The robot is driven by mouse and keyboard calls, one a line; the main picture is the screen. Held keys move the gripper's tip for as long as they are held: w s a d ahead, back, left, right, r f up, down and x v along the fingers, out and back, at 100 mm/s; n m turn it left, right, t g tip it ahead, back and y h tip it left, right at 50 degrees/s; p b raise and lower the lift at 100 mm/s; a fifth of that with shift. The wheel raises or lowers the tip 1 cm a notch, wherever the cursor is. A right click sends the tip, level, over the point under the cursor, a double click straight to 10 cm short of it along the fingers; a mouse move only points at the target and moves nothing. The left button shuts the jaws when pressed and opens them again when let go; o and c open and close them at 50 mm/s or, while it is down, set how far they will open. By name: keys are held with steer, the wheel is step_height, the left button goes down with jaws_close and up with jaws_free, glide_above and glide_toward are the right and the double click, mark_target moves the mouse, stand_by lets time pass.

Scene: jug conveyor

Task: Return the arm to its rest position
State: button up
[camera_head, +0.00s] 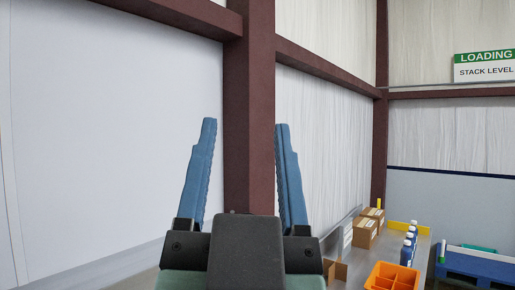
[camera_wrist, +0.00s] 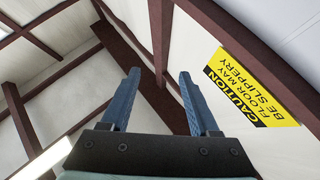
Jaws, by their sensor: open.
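My gripper (camera_head: 243,130) stands upright in the middle of the head view, its two blue fingers apart and pointing up. Nothing is between the fingers. Only the wall and a dark red steel column show behind them. In the wrist view my gripper (camera_wrist: 157,78) is also open and empty, with the upper walls and beams beyond it.
At the lower right, an orange divided crate (camera_head: 391,277), several blue bottles (camera_head: 408,250) and cardboard boxes (camera_head: 365,233) stand together. A blue pallet (camera_head: 478,266) is farther right. A yellow caution sign (camera_wrist: 252,86) hangs on the wall. The space around my gripper looks clear.

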steer(key=shift+s+d+r+n+t, duration=0.25)
steer(key=shift+s+r+n+t, duration=0.05)
steer(key=shift+s+r, duration=0.3)
steer(key=shift+s+d+r+n+t, duration=0.25)
steer(key=shift+s+r+n+t, duration=0.05)
steer(key=shift+s+r, duration=0.3)
